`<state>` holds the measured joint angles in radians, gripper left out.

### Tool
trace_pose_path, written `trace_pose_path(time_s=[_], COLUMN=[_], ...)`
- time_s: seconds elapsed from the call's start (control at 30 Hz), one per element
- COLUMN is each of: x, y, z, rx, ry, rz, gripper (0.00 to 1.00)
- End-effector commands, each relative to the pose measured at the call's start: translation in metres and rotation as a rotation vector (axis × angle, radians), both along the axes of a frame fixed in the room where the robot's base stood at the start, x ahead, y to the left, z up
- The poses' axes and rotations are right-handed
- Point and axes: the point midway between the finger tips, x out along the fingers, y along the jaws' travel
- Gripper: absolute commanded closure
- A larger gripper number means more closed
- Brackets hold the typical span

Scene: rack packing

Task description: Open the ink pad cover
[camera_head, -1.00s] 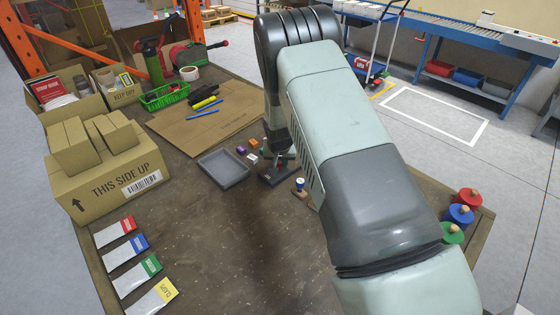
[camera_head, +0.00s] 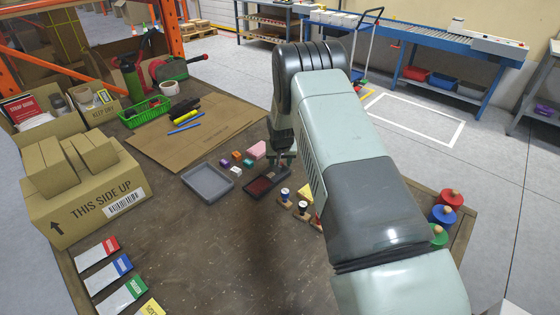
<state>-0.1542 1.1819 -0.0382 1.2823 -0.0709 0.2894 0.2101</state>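The ink pad (camera_head: 262,186) is a small dark rectangular case on the table, just right of a grey tray. A dark red surface shows inside its rim. Its cover is hard to make out beside my gripper and arm. My gripper (camera_head: 281,160) is small and dark at the far right end of the pad, partly hidden by my arm. I cannot tell whether its fingers are open, shut or touching the pad.
An empty grey tray (camera_head: 208,183) is left of the pad. Small coloured blocks (camera_head: 237,158) lie behind it. Stamps with round handles (camera_head: 303,207) stand in front, partly behind my arm. Red, blue and green knobbed discs (camera_head: 446,213) are at the right.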

Motion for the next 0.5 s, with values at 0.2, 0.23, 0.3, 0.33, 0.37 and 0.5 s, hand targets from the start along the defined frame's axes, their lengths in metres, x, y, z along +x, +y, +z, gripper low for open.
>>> trace_pose_path(time_s=[0.2,0.23,0.3,0.33,0.37,0.5], x=[0.000,0.000,-0.001,-0.002,-0.003,-0.012], y=[0.000,0.000,0.000,0.000,0.000,0.000], z=[0.000,0.001,0.004,0.007,0.010,0.033], rx=[0.000,0.000,0.000,0.000,0.000,0.000], ry=[0.000,0.000,-0.001,-0.001,-0.001,-0.003], rz=[0.000,0.000,0.000,0.000,0.000,0.000], gripper=[0.52,0.52,0.52,0.52,0.52,0.52])
